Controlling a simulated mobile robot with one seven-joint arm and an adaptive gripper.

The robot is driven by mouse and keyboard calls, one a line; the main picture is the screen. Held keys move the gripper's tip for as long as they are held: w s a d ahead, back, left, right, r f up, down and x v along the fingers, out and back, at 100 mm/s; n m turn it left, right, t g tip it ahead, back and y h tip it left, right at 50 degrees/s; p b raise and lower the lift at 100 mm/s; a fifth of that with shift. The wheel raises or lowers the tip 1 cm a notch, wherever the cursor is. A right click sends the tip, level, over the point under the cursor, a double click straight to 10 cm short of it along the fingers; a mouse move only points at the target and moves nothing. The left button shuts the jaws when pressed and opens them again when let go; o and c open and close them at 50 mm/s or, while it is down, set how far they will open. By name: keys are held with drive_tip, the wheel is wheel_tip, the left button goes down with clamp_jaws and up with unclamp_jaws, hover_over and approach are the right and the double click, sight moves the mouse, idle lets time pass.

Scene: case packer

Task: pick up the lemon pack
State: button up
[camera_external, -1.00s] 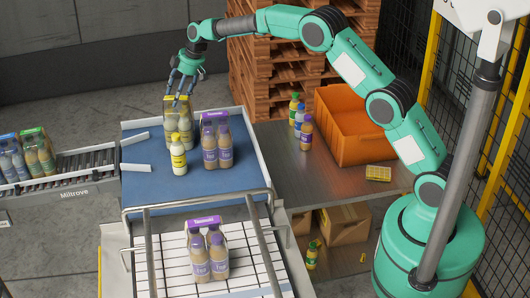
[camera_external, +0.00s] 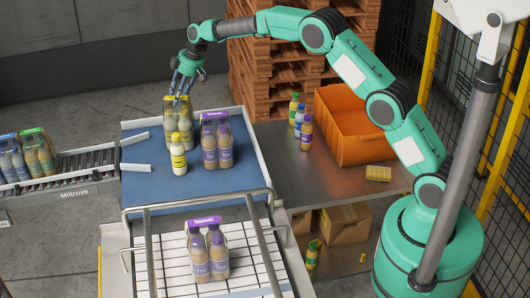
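The lemon pack (camera_external: 184,126), pale yellow bottles under a yellow top, stands upright near the back of the blue conveyor surface (camera_external: 150,185). My gripper (camera_external: 178,98) points down from above, with its dark fingers at the top of this pack. The fingers overlap the yellow top in the picture. I cannot tell whether they touch it or grip it. A single pale bottle with a yellow cap (camera_external: 179,158) stands just in front of the pack.
A purple-topped pack (camera_external: 224,145) stands close to the right of the lemon pack. Another purple-topped pack (camera_external: 208,262) is on the white grid in front. An orange crate (camera_external: 365,148) and loose bottles (camera_external: 299,118) are on the right table. Packs (camera_external: 38,158) wait on the left conveyor.

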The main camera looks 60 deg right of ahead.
clamp_jaws()
drive_tip(key=shift+w+r, duration=0.1)
drive_tip(key=shift+r, duration=0.05)
drive_tip(key=shift+r, duration=0.1)
drive_tip(key=shift+r, duration=0.55)
wheel_tip(320, 180, up, 9)
drive_tip(key=b, duration=0.1)
drive_tip(key=shift+r, duration=0.1)
idle(0.4)
